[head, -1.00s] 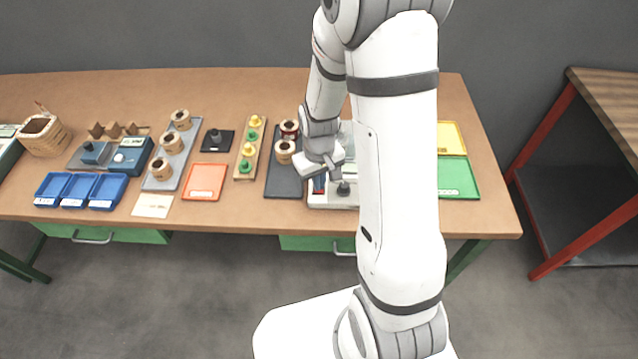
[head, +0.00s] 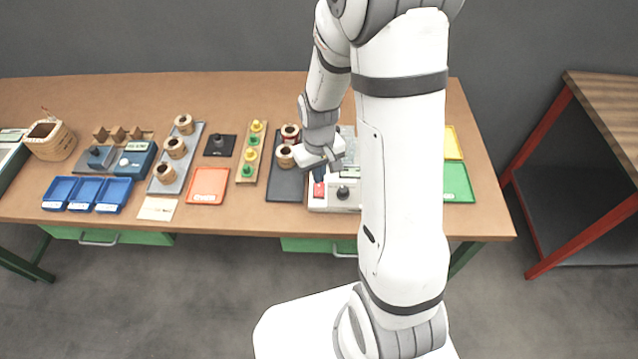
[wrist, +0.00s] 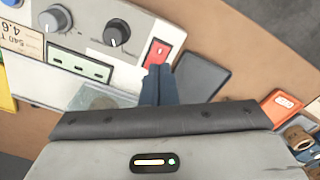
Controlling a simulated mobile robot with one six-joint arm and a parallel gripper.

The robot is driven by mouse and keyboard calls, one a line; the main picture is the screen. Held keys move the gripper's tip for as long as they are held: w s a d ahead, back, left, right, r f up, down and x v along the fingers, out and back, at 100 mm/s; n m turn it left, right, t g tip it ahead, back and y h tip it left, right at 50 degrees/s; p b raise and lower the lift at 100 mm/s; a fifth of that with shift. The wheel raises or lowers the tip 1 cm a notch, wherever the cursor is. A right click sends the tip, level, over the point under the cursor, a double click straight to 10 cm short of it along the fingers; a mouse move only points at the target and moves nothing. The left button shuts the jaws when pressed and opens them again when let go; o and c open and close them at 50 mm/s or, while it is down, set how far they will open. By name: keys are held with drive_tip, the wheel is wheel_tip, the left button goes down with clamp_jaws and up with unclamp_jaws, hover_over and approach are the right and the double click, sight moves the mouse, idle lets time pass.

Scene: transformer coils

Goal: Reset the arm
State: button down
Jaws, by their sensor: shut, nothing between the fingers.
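My gripper (head: 318,174) is shut and empty, just above the white tester box (head: 345,203) on the workbench. In the wrist view its closed dark fingers (wrist: 159,84) point at the box, with the red switch (wrist: 157,53) just beyond the tips. I cannot tell whether the tips touch the box. My arm hides part of the box in the head view.
On the wooden bench (head: 110,217), a dark mat (head: 287,186) with coils lies left of the gripper. Further left are a pegged board, an orange tray (head: 208,185), a grey coil tray and blue bins (head: 88,193). Yellow and green (head: 458,182) trays lie right of my arm.

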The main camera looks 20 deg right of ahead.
drive_tip(key=shift+r+p, duration=0.4)
drive_tip(key=shift+r, duration=0.55)
